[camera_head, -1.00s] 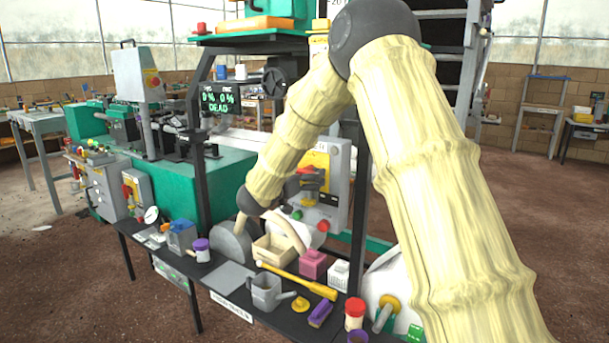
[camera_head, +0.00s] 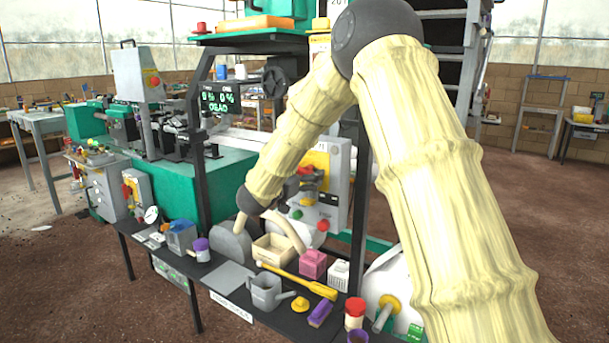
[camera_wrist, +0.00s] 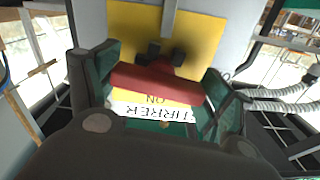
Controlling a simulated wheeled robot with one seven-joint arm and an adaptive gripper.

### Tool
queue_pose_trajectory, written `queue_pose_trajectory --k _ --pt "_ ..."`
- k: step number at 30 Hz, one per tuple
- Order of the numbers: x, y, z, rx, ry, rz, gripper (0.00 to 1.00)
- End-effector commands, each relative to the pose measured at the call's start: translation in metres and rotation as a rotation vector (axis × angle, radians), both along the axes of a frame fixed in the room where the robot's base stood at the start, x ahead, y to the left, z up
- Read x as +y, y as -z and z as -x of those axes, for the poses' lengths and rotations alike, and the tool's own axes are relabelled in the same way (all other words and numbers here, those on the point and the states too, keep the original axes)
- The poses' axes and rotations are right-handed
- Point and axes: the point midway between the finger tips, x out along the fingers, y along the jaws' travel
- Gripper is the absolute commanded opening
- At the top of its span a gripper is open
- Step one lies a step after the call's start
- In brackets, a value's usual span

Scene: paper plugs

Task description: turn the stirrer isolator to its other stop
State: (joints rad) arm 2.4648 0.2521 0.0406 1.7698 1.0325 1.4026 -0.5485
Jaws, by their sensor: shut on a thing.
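The stirrer isolator has a red bar handle (camera_wrist: 155,85) on a yellow plate (camera_wrist: 200,35) in the wrist view. The bar lies across the picture, its right end slightly lower. My gripper (camera_wrist: 157,88) is shut on the bar, with one dark green-grey finger at each end. Below the bar is a white label (camera_wrist: 155,112) with upside-down lettering that seems to read STIRRER, and the word ON shows just above it. In the head view the yellow plate (camera_head: 318,158) is on a grey box; my gripper's hold there is too small to make out.
A black bench in front holds a grey watering can (camera_head: 265,292), a yellow-handled tool (camera_head: 300,281), a pink box (camera_head: 313,264), a wooden tray (camera_head: 272,250) and small jars.

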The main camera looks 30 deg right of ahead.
Motion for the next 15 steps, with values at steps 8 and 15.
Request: queue_pose_trajectory --k 8,15 --pt "0.0004 0.0021 -0.0001 -0.225 0.000 -0.094 0.56" --pt "-0.0003 0.0026 0.0003 -0.437 0.001 -0.181 0.56"
